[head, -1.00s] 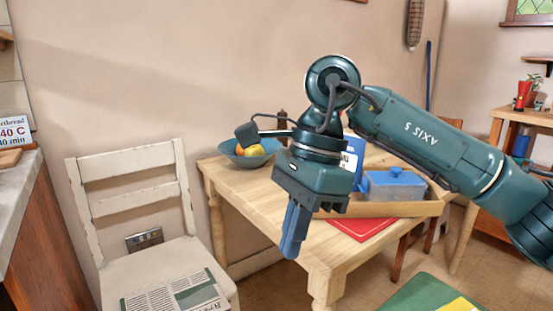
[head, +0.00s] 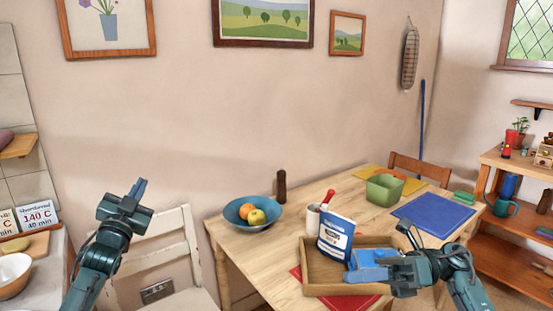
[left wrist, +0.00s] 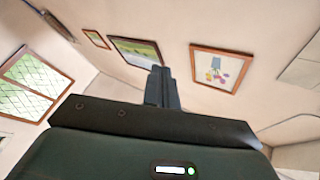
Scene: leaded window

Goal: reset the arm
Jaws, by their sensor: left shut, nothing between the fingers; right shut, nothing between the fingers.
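My left gripper (head: 139,188) is raised at the left, in front of the wall and above the white chair, with its fingers pointing up. It is shut and empty. In the left wrist view its closed fingers (left wrist: 161,86) point toward the wall and pictures. My right gripper (head: 360,274) is at the lower right, its fingers pointing left in front of the wooden tray (head: 312,272). It is shut with nothing between the fingers. It partly hides the blue box (head: 372,257) in the tray; I cannot tell whether they touch.
The wooden table (head: 262,262) holds a blue fruit bowl (head: 241,222), a pepper mill (head: 281,187), a blue-and-white packet (head: 335,237), a green container (head: 384,188) and a blue mat (head: 434,214). A white chair (head: 160,240) stands left, shelves (head: 510,250) right. Air above the table is clear.

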